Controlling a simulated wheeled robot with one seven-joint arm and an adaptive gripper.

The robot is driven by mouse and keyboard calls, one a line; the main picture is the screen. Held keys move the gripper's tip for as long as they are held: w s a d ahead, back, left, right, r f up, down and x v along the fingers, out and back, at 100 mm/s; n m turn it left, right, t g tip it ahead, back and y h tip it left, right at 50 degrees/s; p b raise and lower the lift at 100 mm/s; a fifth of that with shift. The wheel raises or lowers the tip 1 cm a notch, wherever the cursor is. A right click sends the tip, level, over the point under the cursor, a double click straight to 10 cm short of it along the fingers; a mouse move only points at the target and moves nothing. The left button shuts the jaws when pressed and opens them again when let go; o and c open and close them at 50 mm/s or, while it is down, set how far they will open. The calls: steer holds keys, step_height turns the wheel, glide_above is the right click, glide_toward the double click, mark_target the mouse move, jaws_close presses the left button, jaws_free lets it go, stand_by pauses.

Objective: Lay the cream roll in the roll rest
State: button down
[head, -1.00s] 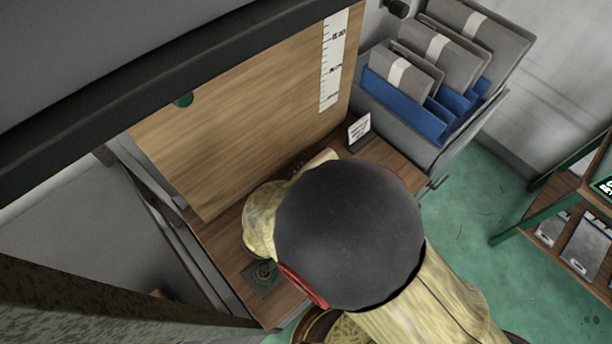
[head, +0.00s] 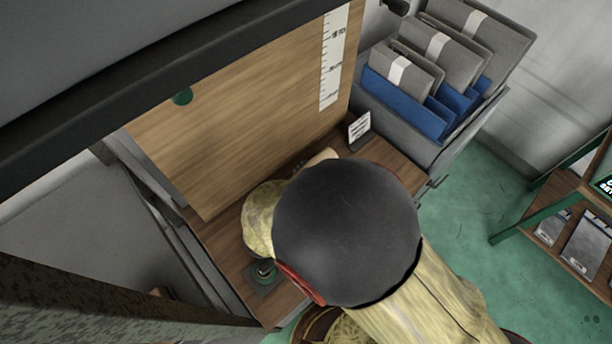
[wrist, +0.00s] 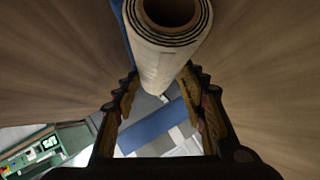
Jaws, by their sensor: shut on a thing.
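The cream roll (wrist: 158,62) shows in the wrist view, its end with a dark hollow core towards the camera. My gripper (wrist: 165,84) is shut on the roll, with one finger on each side of it. In the head view my own arm hides the gripper and most of the work area. A small pale piece (head: 322,157) shows just past my arm and may be part of the roll. I cannot make out the roll rest in either view.
A wooden back panel (head: 235,110) with a white scale strip (head: 333,60) rises behind the wooden shelf (head: 222,235). A small sign (head: 359,131) stands at the back right. A green round piece (head: 264,270) is left of my arm. Grey-and-blue folders (head: 435,60) fill a rack at right.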

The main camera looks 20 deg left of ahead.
steer(key=c, duration=1)
jaws_free()
steer(key=v, duration=0.7)
steer(key=shift+s+r, duration=0.15)
steer(key=shift+s, duration=0.05)
